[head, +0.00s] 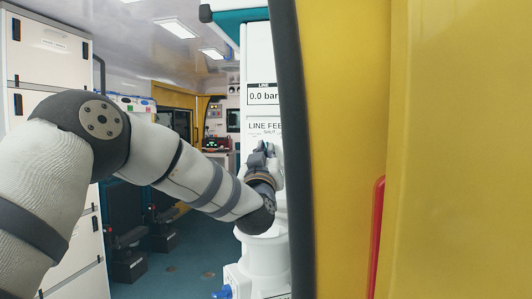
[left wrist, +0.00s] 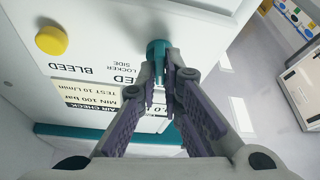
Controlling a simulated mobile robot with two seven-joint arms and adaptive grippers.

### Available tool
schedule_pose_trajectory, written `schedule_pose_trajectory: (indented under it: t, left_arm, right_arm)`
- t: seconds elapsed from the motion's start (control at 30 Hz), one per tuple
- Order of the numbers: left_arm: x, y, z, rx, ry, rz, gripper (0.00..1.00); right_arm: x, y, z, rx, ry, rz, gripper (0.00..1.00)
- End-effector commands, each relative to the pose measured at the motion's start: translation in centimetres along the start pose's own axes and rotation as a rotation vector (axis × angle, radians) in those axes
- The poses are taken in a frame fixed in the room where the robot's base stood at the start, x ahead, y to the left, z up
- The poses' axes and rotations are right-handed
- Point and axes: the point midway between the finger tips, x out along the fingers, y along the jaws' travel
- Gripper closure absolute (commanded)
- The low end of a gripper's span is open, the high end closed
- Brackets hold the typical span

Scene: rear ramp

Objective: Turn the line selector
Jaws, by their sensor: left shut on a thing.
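The line selector is a teal knob (left wrist: 157,46) on a white panel in the left wrist view; my left gripper (left wrist: 166,68) is shut on it, fingertips at its sides. In the head view my left arm reaches from the left to the white panel (head: 257,60), and my left gripper (head: 260,153) is at its front, below the "LINE FEED" label (head: 264,126) with "SHUT" under it. The knob is hidden there by the gripper. A display (head: 262,96) above reads "0.0 bar". My right gripper is not in view.
A large yellow door panel (head: 450,150) with a dark edge stands close on the right, partly covering the panel. A yellow button (left wrist: 51,40) sits beside the knob near "BLEED" lettering. White cabinets (head: 50,55) stand at left. The blue floor (head: 185,255) between is partly clear.

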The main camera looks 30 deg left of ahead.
Motion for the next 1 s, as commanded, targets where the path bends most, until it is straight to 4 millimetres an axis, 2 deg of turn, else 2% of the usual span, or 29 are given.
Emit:
schedule_pose_trajectory:
  t: [0.5,1.0]
  left_arm:
    - [0.05,0.18,-0.12,-0.385,0.001,-0.158,1.00]
    - [0.05,0.17,-0.15,-0.524,0.002,-0.216,1.00]
  right_arm:
    - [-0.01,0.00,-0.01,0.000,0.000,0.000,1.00]
    - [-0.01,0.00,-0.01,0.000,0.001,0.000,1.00]
